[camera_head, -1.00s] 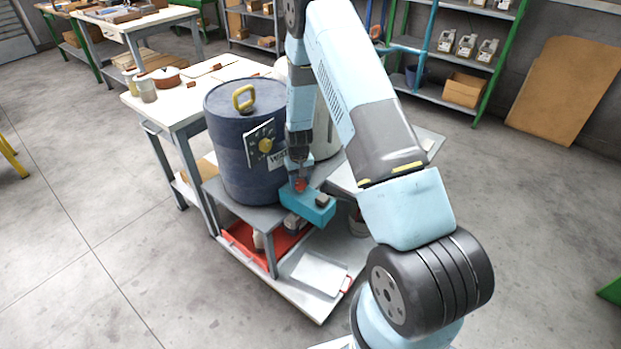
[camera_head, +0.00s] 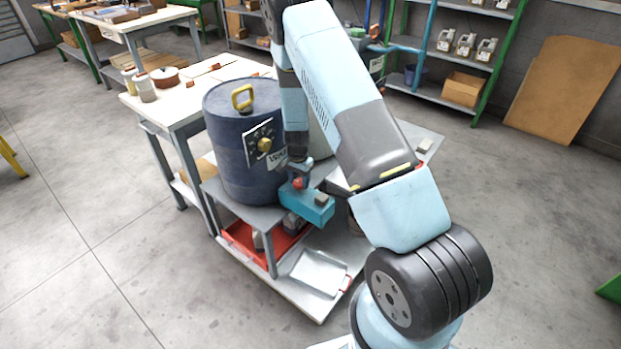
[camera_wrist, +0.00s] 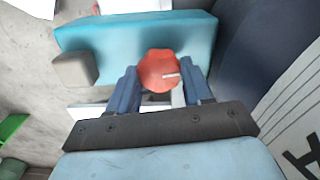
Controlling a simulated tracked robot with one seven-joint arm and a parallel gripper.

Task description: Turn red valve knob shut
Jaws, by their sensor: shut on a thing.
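The red valve knob (camera_wrist: 158,70) is a round knob with a pale line on its face, set at the edge of a teal block (camera_wrist: 140,32).
A dark blue drum (camera_head: 230,160) with a yellow handle stands close to the left of my gripper. A small grey-brown block (camera_wrist: 74,69) sits on the teal block. A red tray (camera_head: 243,240) lies below.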

